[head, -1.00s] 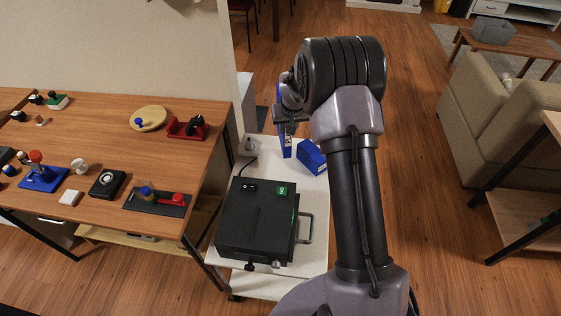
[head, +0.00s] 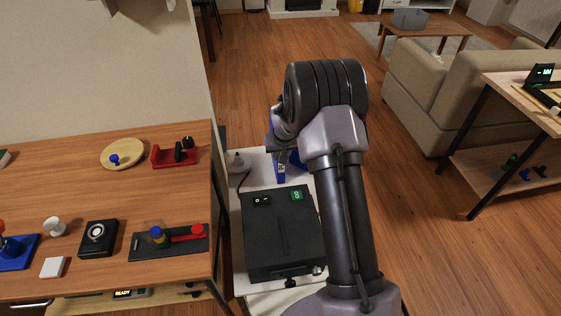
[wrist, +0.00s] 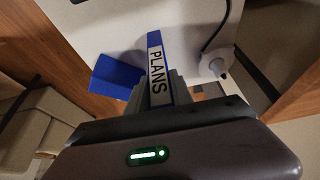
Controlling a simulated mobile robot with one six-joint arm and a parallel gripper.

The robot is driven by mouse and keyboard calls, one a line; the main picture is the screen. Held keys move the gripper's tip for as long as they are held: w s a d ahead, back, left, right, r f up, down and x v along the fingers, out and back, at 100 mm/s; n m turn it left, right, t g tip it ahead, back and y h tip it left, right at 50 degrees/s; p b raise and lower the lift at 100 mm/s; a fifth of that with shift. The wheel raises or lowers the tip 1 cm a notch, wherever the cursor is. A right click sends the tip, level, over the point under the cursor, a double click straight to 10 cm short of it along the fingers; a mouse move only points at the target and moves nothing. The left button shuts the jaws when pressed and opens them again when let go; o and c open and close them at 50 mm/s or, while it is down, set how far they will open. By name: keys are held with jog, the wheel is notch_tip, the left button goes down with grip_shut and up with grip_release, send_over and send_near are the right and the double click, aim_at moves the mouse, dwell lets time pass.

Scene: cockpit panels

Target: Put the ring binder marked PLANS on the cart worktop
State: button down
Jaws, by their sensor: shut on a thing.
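The blue ring binder marked PLANS (wrist: 157,68) is in my gripper (wrist: 160,92). Its white label faces the wrist camera. In the head view the binder (head: 281,171) shows as a narrow blue strip, partly hidden by my wrist. My gripper is shut on it and is over the far part of the white cart worktop (head: 254,160). The worktop also shows beneath the binder in the wrist view (wrist: 112,30). I cannot tell whether the binder touches it.
A second blue object (wrist: 116,76) is beside the binder, mostly hidden by my arm in the head view. A black box device (head: 282,232) fills the nearer cart top. A grey-white fitting with a cable (head: 235,162) is at the far left corner. A wooden bench (head: 75,185) is left.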

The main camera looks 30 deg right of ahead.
jog(key=shift+f, duration=0.5)
jog(key=c, duration=1.1)
grip_release()
